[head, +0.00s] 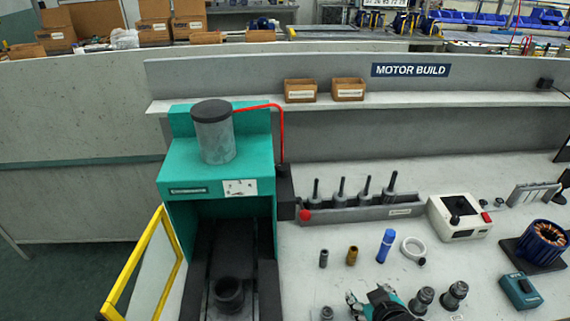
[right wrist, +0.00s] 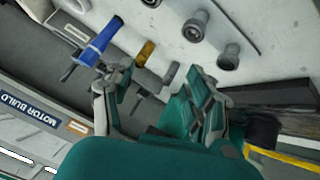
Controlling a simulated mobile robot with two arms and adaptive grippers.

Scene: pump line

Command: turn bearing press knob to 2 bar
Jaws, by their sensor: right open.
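The bearing press (head: 185,160) is a teal machine at the left of the bench, with a grey cylinder on top. A white plate with small dark marks (head: 240,187) is on its front. A black box (head: 285,190) is on its right side, with a red hose running to it. A red round knob (head: 305,215) shows just beside the box's lower end; I cannot read any setting. My right gripper (head: 380,303) is low in the head view, right of the press and apart from it. In the right wrist view the right gripper (right wrist: 160,88) is open and empty. My left gripper is not in view.
A rack with several upright tools (head: 365,210) stands right of the press. A blue tool (head: 386,245), a brass piece (head: 352,256) and a white ring (head: 414,250) are on the bench before it. A yellow-framed guard (head: 140,262) stands out at the press's left.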

